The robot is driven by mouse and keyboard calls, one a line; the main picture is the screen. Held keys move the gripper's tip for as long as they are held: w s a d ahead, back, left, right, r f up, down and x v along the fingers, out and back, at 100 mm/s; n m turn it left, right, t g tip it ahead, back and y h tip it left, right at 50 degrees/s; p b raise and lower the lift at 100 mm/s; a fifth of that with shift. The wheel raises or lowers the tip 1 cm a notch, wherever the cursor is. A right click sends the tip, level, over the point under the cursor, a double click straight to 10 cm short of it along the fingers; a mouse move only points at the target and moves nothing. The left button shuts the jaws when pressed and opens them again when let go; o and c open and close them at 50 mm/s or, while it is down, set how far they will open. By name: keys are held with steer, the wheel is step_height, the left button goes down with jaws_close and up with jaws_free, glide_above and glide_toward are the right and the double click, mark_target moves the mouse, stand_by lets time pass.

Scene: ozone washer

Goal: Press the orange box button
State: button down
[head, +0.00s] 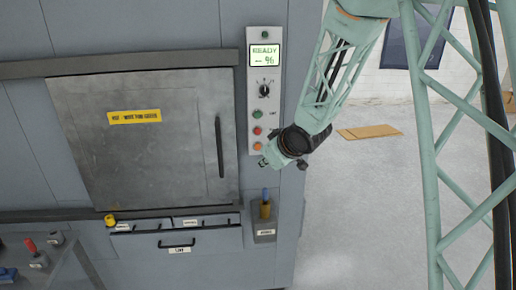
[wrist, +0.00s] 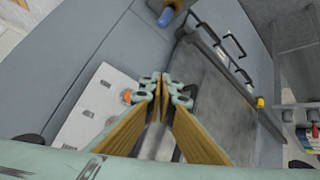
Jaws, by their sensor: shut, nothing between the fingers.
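The orange button (head: 257,146) is the lowest of the round buttons on the light control panel (head: 264,75), with a red button (head: 257,130) and a green button (head: 257,114) above it. My gripper (head: 264,162) is just below the orange button in the head view. In the wrist view my gripper (wrist: 163,78) has its fingertips together with nothing between them. The orange button (wrist: 127,96) shows just left of the fingertips there, partly hidden by a finger. I cannot tell whether they touch.
The panel has a READY display (head: 265,56) and a black knob (head: 264,90). A large metal door (head: 150,165) with a vertical handle (head: 219,147) is to the left. A holder with a blue-tipped lever (head: 265,208) is below the panel. Open floor lies to the right.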

steer(key=w+a+p, duration=0.1)
steer(key=w+p, duration=0.3)
steer(key=w, duration=0.4)
steer(key=shift+a, duration=0.2)
steer(key=shift+w+a+p, duration=0.2)
steer(key=shift+w+p, duration=0.65)
steer(key=shift+w, duration=0.05)
stand_by(3.1)
steer(key=shift+s, duration=0.2)
steer(key=shift+s+d+b, duration=0.2)
steer(key=shift+s+b, duration=0.35)
steer(key=shift+s, duration=0.15)
steer(key=shift+s, duration=0.1)
stand_by(0.3)
steer(key=shift+s+d+b, duration=0.25)
steer(key=shift+s+b, duration=0.45)
steer(key=shift+s, duration=0.5)
steer(key=shift+s+d+b, duration=0.2)
steer(key=shift+s+b, duration=0.45)
steer(key=shift+s, duration=0.5)
